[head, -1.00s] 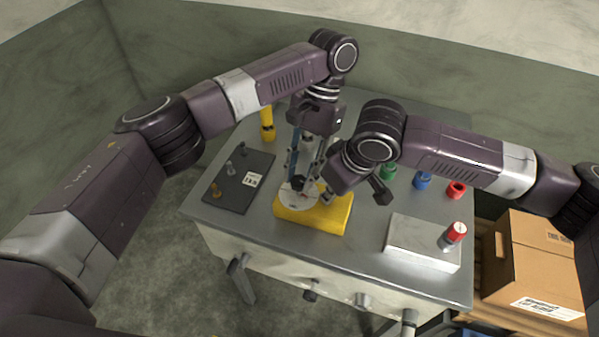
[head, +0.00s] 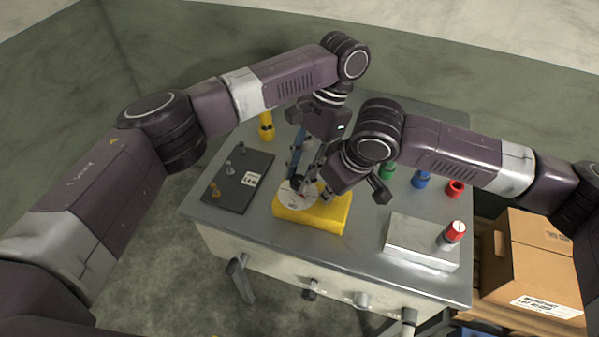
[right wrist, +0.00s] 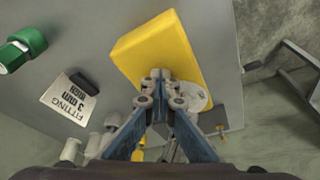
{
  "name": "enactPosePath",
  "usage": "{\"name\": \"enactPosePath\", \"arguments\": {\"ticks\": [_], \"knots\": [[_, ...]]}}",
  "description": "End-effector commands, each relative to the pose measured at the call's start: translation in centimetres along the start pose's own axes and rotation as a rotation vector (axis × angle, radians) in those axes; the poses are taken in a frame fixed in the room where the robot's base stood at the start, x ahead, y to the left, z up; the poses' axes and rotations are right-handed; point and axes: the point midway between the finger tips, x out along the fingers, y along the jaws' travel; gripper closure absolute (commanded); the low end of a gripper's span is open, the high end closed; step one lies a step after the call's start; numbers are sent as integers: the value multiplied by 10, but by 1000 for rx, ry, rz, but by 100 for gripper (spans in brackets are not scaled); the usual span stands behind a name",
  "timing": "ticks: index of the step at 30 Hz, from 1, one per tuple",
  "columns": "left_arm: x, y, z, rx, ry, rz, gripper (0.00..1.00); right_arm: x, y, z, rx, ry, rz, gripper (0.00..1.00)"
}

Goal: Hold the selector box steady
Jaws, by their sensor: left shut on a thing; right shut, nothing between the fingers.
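The yellow selector box (head: 318,218) sits near the table's front edge, with a round white dial plate (head: 294,197) on its left part. In the right wrist view the box (right wrist: 150,48) and the dial (right wrist: 192,97) also show. My left gripper (head: 297,182) reaches down over the dial and is shut on what looks like its dark knob, mostly hidden by the fingers. My right gripper (head: 326,192) is shut and empty, its fingertips against or just over the box beside the dial. Its fingertips also show in the right wrist view (right wrist: 160,77); contact is unclear.
A dark tray (head: 232,192) with small pegs lies left of the box. A metal block (head: 412,243) with a red-topped cylinder (head: 454,232) stands right. Green (head: 388,170), blue (head: 422,180) and red (head: 455,188) fittings stand behind it. A yellow cylinder (head: 266,130) stands at the back left.

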Motion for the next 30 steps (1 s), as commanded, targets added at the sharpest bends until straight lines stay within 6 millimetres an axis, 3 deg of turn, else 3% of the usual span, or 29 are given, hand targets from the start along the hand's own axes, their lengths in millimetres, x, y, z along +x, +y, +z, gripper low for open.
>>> {"name": "enactPosePath", "arguments": {"ticks": [6,17,30], "knots": [[1,2,0,3,-1,3,56,6,-1,6,2,-17,-2,100],[1,0,0,-33,1,16,56,6,-1,7,2,-18,-3,100],[2,-3,1,-469,0,200,56,6,-1,7,1,-18,-3,100]]}}
